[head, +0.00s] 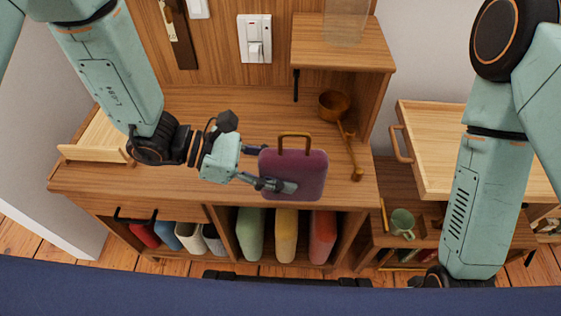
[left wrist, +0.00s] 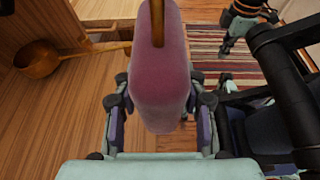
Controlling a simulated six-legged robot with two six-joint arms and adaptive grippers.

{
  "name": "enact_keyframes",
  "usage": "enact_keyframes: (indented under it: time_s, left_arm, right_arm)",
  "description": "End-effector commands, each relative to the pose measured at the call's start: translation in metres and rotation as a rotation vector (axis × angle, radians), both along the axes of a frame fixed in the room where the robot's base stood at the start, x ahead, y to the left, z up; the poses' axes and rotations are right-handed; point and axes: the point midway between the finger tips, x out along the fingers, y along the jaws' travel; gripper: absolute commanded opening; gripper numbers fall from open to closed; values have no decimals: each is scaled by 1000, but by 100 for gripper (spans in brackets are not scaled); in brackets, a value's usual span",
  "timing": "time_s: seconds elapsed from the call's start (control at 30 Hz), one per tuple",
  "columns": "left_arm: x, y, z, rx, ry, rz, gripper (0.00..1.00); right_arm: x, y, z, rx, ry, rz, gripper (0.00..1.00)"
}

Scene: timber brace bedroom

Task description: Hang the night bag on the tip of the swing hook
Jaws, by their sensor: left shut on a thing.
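The night bag (head: 305,172) is a plum-coloured soft case with a brown loop handle (head: 294,136) standing up on top. My left gripper (head: 268,168) is shut on its body, one finger across the near face. In the left wrist view the bag (left wrist: 161,75) sits between both fingers (left wrist: 160,112), handle uppermost. The bag is upright before the desk; I cannot tell its exact height. A short black bar (head: 296,86) hangs below the left front corner of the raised shelf; it may be the swing hook, and its tip is unclear.
A wooden ladle (head: 336,105) lies right of the bag; it also shows in the left wrist view (left wrist: 38,60). The raised shelf (head: 342,45) overhangs the desk's back right. A pale drawer (head: 435,140) and green mug (head: 402,222) are farther right. The desk's middle is clear.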

Motion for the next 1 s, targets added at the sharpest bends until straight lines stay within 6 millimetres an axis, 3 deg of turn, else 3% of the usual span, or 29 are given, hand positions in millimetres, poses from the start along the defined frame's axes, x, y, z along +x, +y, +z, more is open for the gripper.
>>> enact_keyframes:
  time_s: [0.27, 1.0]
  left_arm:
    - [1, 4, -2, -1, 1, -21, 4]
    - [50, 2, -2, -1, -2, -22, 4]
  right_arm:
    - [0, 0, -1, 0, 0, 0, 0]
    - [0, 0, -17, 0, 0, 0, 0]
